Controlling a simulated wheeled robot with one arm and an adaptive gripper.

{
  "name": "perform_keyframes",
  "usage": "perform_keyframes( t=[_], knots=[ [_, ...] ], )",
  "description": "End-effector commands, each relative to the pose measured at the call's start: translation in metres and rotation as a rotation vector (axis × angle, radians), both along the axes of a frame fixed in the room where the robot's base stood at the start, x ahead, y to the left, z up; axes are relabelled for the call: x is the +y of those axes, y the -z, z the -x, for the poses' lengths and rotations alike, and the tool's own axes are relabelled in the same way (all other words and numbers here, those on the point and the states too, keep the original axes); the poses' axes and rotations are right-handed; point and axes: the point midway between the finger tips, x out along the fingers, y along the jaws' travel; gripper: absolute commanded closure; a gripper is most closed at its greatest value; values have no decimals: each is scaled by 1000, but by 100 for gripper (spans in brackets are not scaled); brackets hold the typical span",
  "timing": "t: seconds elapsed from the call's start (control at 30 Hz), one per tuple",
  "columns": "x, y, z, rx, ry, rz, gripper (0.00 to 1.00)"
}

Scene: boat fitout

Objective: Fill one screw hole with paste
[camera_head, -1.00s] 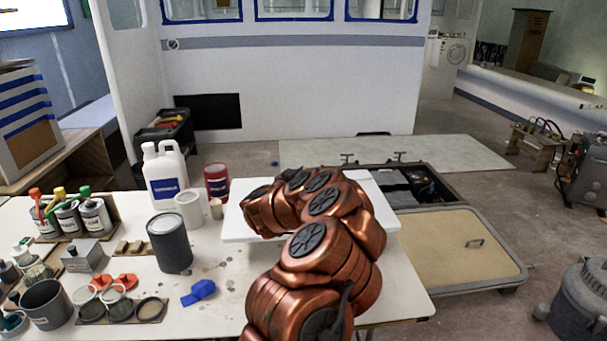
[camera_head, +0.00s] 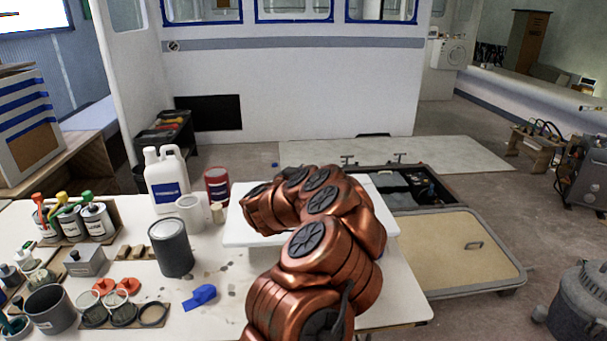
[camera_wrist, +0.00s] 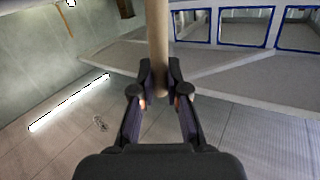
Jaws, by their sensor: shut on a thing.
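My gripper (camera_wrist: 160,92) is shut on a tan, rod-like handle (camera_wrist: 158,40) in the wrist view. The handle runs up out of the top of that view, so its far end is hidden. In the head view my copper-coloured arm bends over a white board (camera_head: 244,224) on the table and hides the gripper. No screw hole can be made out in either view. I cannot tell which container holds paste. A white tub (camera_head: 190,213) and a red can (camera_head: 217,186) stand just left of the board.
The white table (camera_head: 225,315) also holds a white jug (camera_head: 165,182), a dark grey can (camera_head: 171,248), a blue object (camera_head: 200,295) and several bottles and jars at left. An open floor hatch (camera_head: 400,190) and its tan lid (camera_head: 455,250) lie beyond the table at right.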

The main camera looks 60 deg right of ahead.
Motion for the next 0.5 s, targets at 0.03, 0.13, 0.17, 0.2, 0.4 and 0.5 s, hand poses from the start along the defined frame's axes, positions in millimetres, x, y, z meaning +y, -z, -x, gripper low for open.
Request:
perform_keyframes(
  t=[0.03, 0.13, 0.17, 0.2, 0.4, 0.5],
  knots=[
    [0, -6, 0, 0, 0, 0, 100],
    [0, -13, 0, 0, 0, 1, 100],
    [0, -15, 0, 0, 0, 1, 100],
    [0, -17, 0, 0, 0, 1, 100],
    [0, -30, 0, -1, 0, 1, 100],
    [0, -37, 0, -1, 1, 1, 100]
  ],
)
